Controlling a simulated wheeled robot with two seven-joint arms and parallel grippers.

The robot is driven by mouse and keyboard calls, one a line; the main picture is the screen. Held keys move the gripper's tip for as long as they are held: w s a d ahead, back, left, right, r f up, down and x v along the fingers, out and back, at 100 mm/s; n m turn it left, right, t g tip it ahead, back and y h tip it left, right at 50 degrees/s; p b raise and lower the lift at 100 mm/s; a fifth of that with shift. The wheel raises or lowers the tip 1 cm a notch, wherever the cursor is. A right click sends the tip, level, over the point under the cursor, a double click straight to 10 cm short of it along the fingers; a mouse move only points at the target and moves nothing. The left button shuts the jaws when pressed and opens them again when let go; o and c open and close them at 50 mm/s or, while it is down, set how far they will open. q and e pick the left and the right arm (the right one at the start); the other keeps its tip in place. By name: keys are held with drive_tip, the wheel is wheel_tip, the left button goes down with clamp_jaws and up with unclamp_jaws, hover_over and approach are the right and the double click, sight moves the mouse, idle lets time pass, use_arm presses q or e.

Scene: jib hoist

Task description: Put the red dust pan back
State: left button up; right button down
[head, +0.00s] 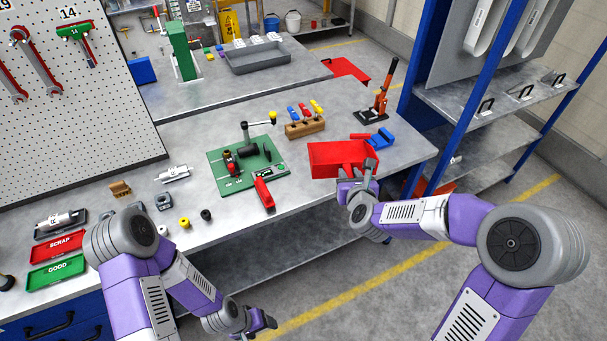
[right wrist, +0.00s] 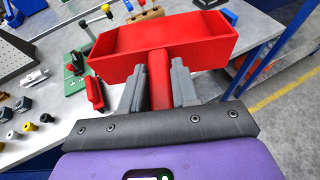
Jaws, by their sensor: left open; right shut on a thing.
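The red dust pan (head: 337,156) is at the right end of the workbench in the head view, close to the bench's front edge. My right gripper (head: 364,170) is shut on its handle. In the right wrist view the red handle (right wrist: 160,80) runs between the two grey fingers, and the pan's open tray (right wrist: 165,40) points away from me. I cannot tell whether the pan touches the bench. My left gripper (head: 262,322) is open and empty, low in front of the bench, away from the pan.
A blue object (head: 380,138) lies just right of the pan, with an orange-and-black tool (head: 379,98) behind it. A wooden block with colored handles (head: 305,128) and a green fixture board (head: 248,165) stand to the left. A blue-framed shelf (head: 480,100) rises at right.

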drive_tip(key=w+f+b, duration=1.2)
drive_tip(key=w+b, duration=0.1)
drive_tip(key=b, duration=0.3)
wheel_tip(320, 180, down, 9)
drive_tip(key=b, duration=0.2)
drive_tip(key=shift+s+d+b, duration=0.15)
drive_tip(key=shift+s+b, duration=0.1)
drive_tip(key=shift+b, duration=0.15)
drive_tip(key=shift+f, duration=0.15)
drive_tip(key=c, duration=0.8)
unclamp_jaws()
drive_tip(key=shift+c, duration=0.2)
